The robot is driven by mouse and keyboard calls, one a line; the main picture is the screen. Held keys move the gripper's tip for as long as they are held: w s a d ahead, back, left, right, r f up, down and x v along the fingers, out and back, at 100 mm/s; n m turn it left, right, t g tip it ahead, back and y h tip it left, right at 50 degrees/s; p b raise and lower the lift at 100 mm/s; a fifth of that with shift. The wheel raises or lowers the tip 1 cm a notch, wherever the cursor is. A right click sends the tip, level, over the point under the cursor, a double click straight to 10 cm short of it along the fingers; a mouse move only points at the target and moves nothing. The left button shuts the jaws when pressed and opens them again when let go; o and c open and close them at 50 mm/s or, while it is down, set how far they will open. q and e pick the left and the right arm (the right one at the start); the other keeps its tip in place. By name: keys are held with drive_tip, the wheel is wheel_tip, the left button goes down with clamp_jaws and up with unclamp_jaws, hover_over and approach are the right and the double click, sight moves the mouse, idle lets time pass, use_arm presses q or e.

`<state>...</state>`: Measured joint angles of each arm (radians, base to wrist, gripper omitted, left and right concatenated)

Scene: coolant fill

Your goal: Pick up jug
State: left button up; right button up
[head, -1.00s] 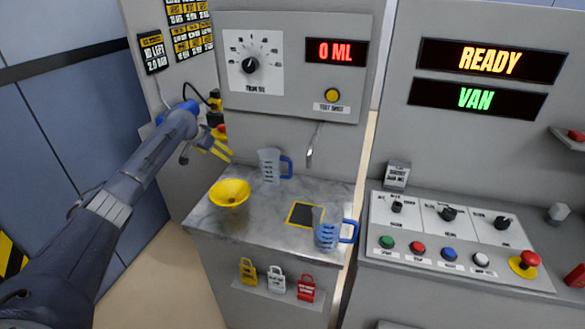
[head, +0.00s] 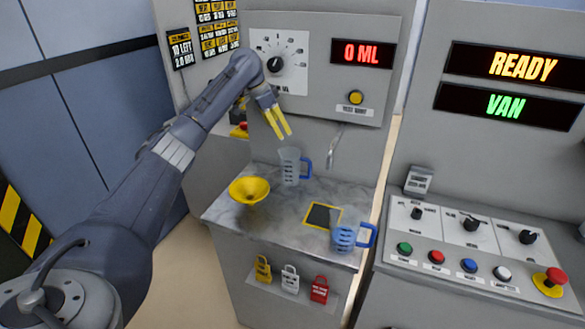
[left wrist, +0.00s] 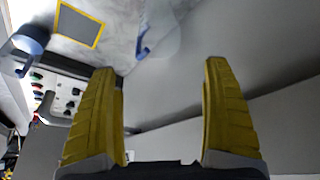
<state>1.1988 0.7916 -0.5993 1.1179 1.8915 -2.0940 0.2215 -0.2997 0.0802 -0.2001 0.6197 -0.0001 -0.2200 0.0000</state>
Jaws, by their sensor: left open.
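A clear jug with a blue handle (head: 289,165) stands upright at the back of the grey worktop in the head view. A second jug, bluer, with a blue handle (head: 345,238), stands at the worktop's front right. My left gripper (head: 284,136) is open and empty, its yellow fingers pointing down just above the back jug. In the left wrist view the open fingers (left wrist: 165,75) have nothing between their tips. The back jug (left wrist: 160,35) shows beyond them near the top, partly cut off. The front jug (left wrist: 25,45) shows at the upper left. My right gripper is not in view.
A yellow funnel (head: 249,189) stands left of the back jug. A yellow-framed dark pad (head: 323,216) lies between the jugs. A thin spout (head: 332,150) hangs right of the back jug. The dial panel (head: 320,62) rises close behind.

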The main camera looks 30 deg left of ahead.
sight(291, 152)
use_arm(q)
drive_tip(key=shift+x, duration=6.35)
drive_tip(key=shift+c, duration=0.5)
drive_tip(key=shift+r, duration=0.1)
drive_tip(key=c, duration=1.3)
